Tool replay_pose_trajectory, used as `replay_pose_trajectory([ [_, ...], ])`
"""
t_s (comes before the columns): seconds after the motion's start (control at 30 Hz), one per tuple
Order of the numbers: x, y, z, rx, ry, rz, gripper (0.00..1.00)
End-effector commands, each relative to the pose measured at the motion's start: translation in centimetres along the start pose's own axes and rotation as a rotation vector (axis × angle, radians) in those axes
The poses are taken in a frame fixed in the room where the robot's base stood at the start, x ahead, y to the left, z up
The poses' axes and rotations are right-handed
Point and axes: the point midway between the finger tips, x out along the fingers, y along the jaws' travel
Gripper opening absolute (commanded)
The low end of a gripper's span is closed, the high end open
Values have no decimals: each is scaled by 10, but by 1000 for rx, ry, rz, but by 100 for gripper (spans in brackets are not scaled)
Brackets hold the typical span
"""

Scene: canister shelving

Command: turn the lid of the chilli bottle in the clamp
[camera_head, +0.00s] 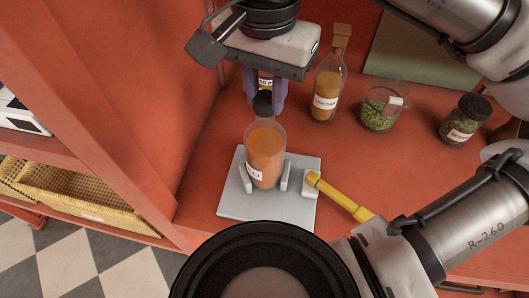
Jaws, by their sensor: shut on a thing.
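The chilli bottle (265,150) is a clear bottle of orange-red powder with a partly visible white label. It stands upright between the grey jaws of the clamp (238,207), a pale plate with a yellow handle (340,195) at its right. The bottle's black lid (263,104) is on its neck. My gripper (264,106) points down from above, with one purple finger on each side of the lid, shut on it. The fingers' exact contact is small and partly hidden by the lid.
Behind stand a corked bottle of yellow-brown liquid (325,88), a jar of green contents (379,112) and a dark-lidded jar (464,121). Another labelled container (266,82) shows between my fingers. A red panel rises at the left.

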Motion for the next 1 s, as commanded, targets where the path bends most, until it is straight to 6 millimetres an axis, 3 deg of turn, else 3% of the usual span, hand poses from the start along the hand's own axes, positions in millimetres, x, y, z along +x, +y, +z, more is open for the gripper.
replay_pose_trajectory([
  [0.2, -1, -1, 1, -407, -3, -5, 0],
  [0.7, -1, 0, 0, -1111, -2, 0, 0],
  [1.0, 0, 0, 0, -1361, -2, 0, 0],
])
